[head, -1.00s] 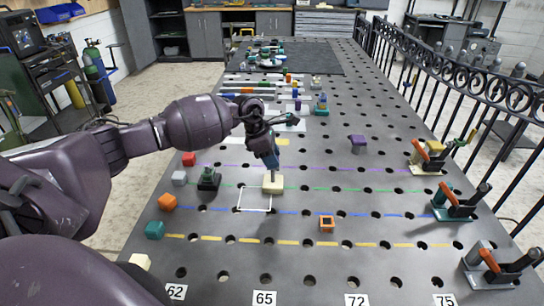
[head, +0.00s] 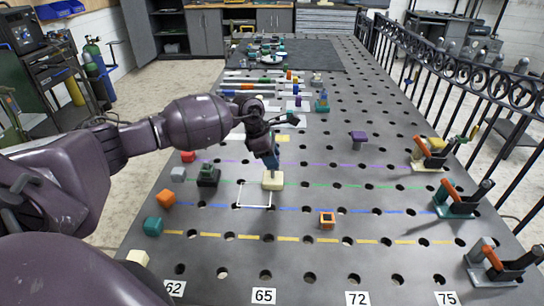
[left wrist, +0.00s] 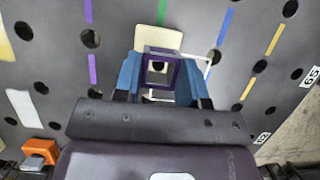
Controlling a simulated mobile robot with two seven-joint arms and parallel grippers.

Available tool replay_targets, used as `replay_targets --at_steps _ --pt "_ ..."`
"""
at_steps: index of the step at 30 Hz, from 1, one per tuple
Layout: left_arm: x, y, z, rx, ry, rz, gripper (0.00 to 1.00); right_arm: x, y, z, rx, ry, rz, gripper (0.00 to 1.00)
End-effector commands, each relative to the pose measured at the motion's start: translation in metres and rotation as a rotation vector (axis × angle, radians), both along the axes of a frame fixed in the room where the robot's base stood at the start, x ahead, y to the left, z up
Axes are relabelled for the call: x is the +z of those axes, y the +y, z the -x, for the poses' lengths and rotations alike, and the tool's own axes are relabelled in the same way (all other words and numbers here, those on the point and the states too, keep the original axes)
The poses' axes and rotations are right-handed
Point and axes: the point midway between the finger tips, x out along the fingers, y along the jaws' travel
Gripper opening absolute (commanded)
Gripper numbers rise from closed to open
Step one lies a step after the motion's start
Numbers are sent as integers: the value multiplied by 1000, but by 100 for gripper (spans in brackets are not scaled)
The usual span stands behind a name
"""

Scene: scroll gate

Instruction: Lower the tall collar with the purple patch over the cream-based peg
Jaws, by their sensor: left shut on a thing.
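My left gripper (head: 271,164) is shut on the tall collar, directly above the cream base (head: 272,182) of the peg. In the left wrist view the collar (left wrist: 177,70) is a dark purple square tube between two blue fingers (left wrist: 160,84). Through its opening I see a pale surface with a dark round spot; I cannot tell whether the peg is inside it. The cream base (left wrist: 159,38) shows beyond the collar. In the head view the fingers hide most of the collar, and the purple patch is not clear. My right gripper is not in view.
A white square outline (head: 241,201) lies beside the cream base. An orange square collar (head: 327,221) stands to the right, a purple-topped piece (head: 358,138) farther back. A dark green-topped piece (head: 208,175) stands left. Toggle clamps (head: 458,203) line the right edge.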

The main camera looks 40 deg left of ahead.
Motion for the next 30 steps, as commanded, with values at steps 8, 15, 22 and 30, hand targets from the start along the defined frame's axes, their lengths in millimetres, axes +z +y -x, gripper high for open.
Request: replay_targets --at_steps 8,15,22,30 --pt "-5 0 0 0 -1 0 9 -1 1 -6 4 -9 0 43" --pt "-8 0 0 0 -1 0 9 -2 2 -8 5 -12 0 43" --pt "-11 0 0 0 -1 0 9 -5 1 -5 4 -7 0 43" --pt "-11 0 0 0 -1 0 49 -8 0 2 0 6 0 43"
